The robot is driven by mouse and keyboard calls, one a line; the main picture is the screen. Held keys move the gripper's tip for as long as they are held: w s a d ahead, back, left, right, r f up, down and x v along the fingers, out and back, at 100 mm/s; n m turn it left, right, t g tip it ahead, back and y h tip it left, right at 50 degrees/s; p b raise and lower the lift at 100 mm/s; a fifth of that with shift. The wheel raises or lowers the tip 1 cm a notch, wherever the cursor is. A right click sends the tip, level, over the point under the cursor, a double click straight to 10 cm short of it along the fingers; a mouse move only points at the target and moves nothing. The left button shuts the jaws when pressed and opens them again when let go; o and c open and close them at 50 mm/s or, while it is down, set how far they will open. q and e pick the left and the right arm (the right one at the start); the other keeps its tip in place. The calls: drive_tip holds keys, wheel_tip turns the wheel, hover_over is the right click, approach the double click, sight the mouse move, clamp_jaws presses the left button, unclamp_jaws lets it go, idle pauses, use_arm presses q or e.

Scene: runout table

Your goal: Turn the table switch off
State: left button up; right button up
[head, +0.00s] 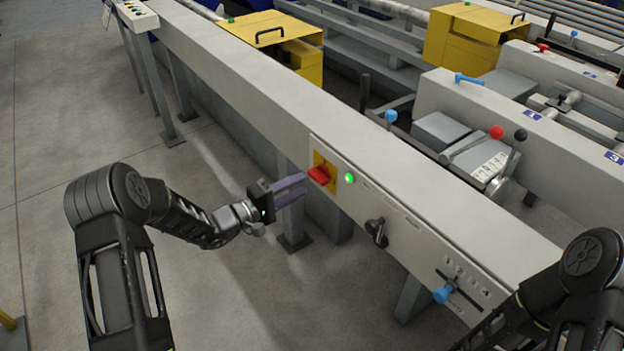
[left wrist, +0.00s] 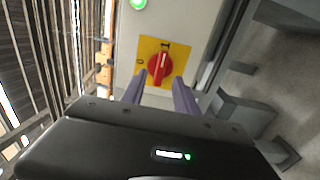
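The table switch is a red rotary knob (head: 319,174) on a yellow plate (head: 331,185), set in the front panel of the long grey table. In the left wrist view the red knob (left wrist: 160,68) lies straight ahead, with its pale pointer line roughly upright in that picture. My left gripper (head: 305,184) has purple-grey fingers and is just in front of the knob. My right gripper is out of view.
A lit green lamp (head: 350,177) sits right of the switch. Along the panel are a black handle (head: 377,231) and a blue-knobbed slide lever (head: 442,294). The grey table (head: 260,105) runs diagonally across. Open floor (head: 60,110) lies to the left.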

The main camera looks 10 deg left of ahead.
sight(313, 179)
use_arm(q)
drive_tip(key=x, duration=0.5)
clamp_jaws()
idle(0.3)
